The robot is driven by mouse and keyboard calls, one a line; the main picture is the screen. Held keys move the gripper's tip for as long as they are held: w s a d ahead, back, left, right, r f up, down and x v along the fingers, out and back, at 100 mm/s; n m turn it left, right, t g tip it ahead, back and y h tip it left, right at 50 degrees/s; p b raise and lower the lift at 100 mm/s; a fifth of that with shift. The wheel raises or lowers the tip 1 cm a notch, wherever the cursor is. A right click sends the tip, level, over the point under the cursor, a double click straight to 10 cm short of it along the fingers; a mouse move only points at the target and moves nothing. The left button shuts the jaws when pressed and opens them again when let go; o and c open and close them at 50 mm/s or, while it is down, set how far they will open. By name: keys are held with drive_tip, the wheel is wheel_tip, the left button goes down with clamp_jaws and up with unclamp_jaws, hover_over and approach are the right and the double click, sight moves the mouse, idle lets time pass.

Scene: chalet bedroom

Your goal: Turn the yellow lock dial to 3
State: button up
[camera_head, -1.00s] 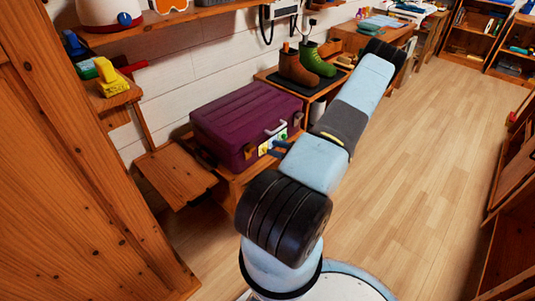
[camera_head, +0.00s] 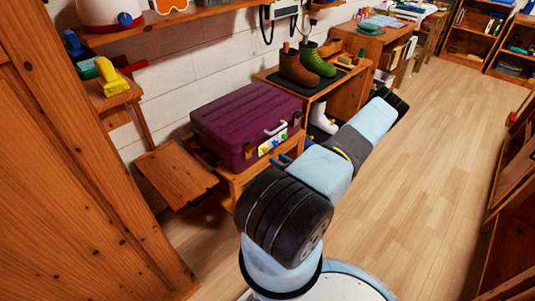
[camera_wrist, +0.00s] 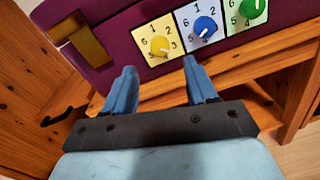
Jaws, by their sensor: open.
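The purple suitcase (camera_head: 245,118) stands on a low wooden bench and has a lock panel on its front. My gripper (camera_wrist: 160,67) is open and empty. Its fingers spread either side of the yellow dial in the picture, apart from it. In the head view my arm mostly hides the gripper, just below the lock panel (camera_head: 272,143).
A brass latch (camera_wrist: 88,46) is left of the dials. The bench (camera_head: 240,178) edge runs below the suitcase. Brown and green boots (camera_head: 300,68) stand on a mat behind my arm. A wooden flap (camera_head: 175,174) juts out at left. The floor at right is clear.

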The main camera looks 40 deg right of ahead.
sight(267, 151)
drive_tip(key=w, duration=0.7)
drive_tip(key=shift+w+a, duration=0.1)
drive_tip(key=shift+w, duration=0.15)
drive_tip(key=shift+c, duration=0.3)
drive_tip(key=c, duration=1)
drive_tip(key=shift+n, duration=1)
drive_tip(key=o, duration=1.1)
drive_tip(key=shift+c, duration=0.2)
drive_tip(key=shift+s, duration=0.15)
